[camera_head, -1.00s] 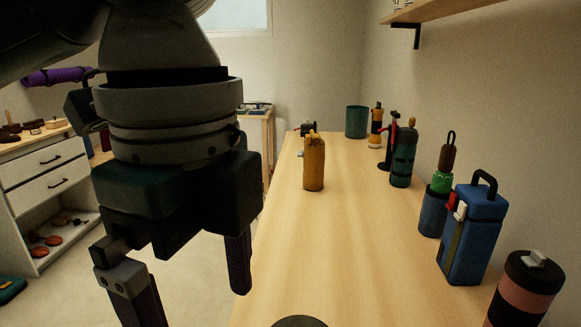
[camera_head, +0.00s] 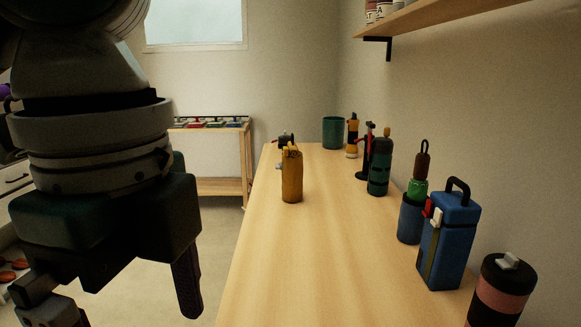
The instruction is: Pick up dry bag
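An upright orange-yellow cylinder with a folded-looking top (camera_head: 292,178) stands on the long wooden table near its left edge; it looks most like the dry bag. My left gripper (camera_head: 125,308) hangs in the left foreground, off the left side of the table, pointing down. Its two fingers are spread wide with nothing seen between them; the nearer finger is cut by the frame's bottom edge. It is well apart from the orange-yellow bag. My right gripper is out of view.
Along the table's right side stand a blue box-like jug (camera_head: 449,240), a black-and-pink canister (camera_head: 500,292), a dark green bottle (camera_head: 379,168) and a green bin (camera_head: 333,132). A shelf (camera_head: 430,22) juts from the right wall. The table's middle is clear.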

